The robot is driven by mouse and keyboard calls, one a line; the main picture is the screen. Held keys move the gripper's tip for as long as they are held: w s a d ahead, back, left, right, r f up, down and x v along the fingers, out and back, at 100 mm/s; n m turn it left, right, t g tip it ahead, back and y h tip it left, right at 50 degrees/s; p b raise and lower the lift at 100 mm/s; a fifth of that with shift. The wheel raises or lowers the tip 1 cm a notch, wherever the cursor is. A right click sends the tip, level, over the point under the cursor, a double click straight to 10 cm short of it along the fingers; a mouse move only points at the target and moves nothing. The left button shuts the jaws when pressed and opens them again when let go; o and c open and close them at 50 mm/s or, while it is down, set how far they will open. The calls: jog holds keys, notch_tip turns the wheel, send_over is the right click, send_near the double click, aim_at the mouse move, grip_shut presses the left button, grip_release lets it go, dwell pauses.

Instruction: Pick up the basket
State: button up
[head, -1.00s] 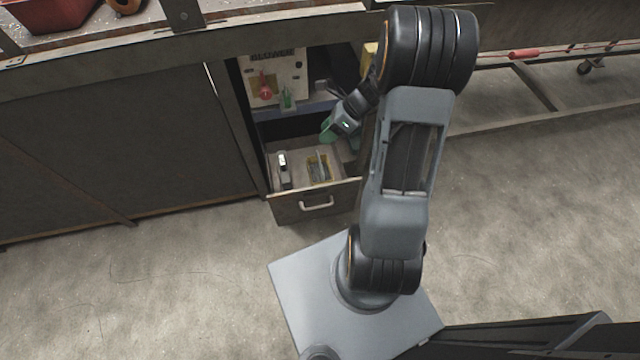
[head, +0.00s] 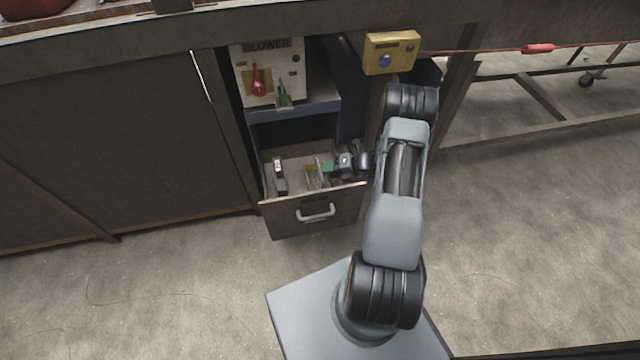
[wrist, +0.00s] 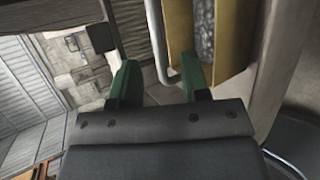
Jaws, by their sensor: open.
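The basket (head: 312,178) appears to be the small yellowish item in the open drawer (head: 308,212). In the wrist view it seems to be the yellow-walled piece (wrist: 234,45) with a grey speckled inside. My gripper (head: 328,168) is low over the drawer, at the basket's right side in the head view. In the wrist view my gripper (wrist: 159,82) has its two green fingers apart with nothing held between them. The right fingertip is close to the yellow wall; whether it touches is unclear. A grey curved bar (wrist: 153,40) lies between the fingers.
A dark and silver item (head: 279,175) stands in the drawer's left part. A blower panel (head: 268,75) with red and green switches sits above. A yellow control box (head: 391,53) hangs right of the opening. The floor (head: 180,290) in front is clear.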

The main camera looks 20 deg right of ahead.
jog(key=b+x, duration=0.2)
jog(key=x, duration=0.3)
jog(key=shift+s+f, duration=0.1)
jog(key=shift+s, duration=0.05)
jog(key=shift+b+x, duration=0.4)
jog(key=shift+x, duration=0.4)
jog(key=shift+c, duration=0.4)
grip_shut()
